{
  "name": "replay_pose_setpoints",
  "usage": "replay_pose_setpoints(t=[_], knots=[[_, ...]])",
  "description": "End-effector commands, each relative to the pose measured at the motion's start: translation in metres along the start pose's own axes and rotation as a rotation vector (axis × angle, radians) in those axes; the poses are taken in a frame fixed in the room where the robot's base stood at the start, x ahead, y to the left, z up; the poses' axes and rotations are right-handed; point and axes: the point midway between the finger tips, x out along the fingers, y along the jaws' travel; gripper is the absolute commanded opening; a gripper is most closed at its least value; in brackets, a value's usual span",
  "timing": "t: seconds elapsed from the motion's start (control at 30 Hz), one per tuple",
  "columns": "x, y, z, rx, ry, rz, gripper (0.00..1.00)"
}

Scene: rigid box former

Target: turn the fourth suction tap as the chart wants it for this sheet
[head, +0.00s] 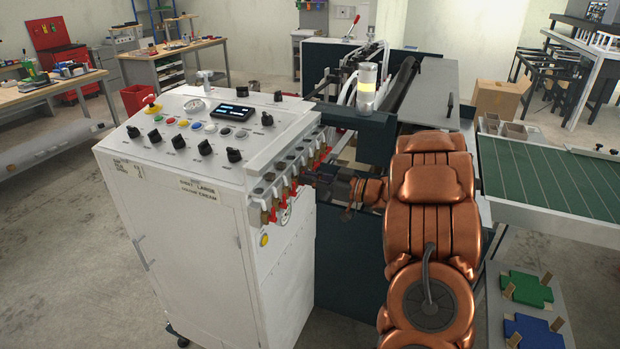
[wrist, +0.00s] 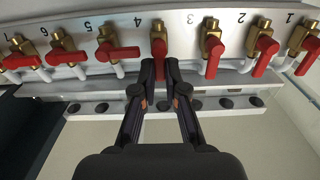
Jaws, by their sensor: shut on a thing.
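A row of brass suction taps with red handles runs along a white rail (wrist: 75,76) in the wrist view, with numbers beside them. My gripper (wrist: 160,70) is shut on the red handle of the tap by the number 4, the fourth tap (wrist: 158,42). That handle points straight down the picture, between the fingers. The third tap's handle (wrist: 213,58) also points down. The fifth tap's handle (wrist: 120,53) lies sideways. In the head view my gripper (head: 318,177) reaches the tap row (head: 290,178) from the right and hides part of it.
The white console (head: 190,240) carries knobs, buttons and a small display (head: 231,113). A label on its front (head: 198,190) seems to read "large hand cream". A green ribbed table (head: 550,180) stands at right.

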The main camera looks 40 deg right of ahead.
Motion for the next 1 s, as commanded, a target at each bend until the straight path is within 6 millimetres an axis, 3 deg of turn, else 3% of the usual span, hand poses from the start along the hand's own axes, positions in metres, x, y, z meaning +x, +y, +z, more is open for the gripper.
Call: replay_pose_setpoints(t=[0.17,0.2,0.4,0.77,1.0], knots=[[0.0,0.0,0.001,0.001,-0.002,0.0,0.0],[0.0,0.0,0.001,0.001,-0.002,0.0,0.15],[0.0,0.0,0.001,0.0,-0.001,0.0,0.36],[-0.003,0.0,0.0,-0.001,-0.001,0.001,0.36],[-0.029,0.002,0.0,-0.002,-0.003,0.005,0.36]])
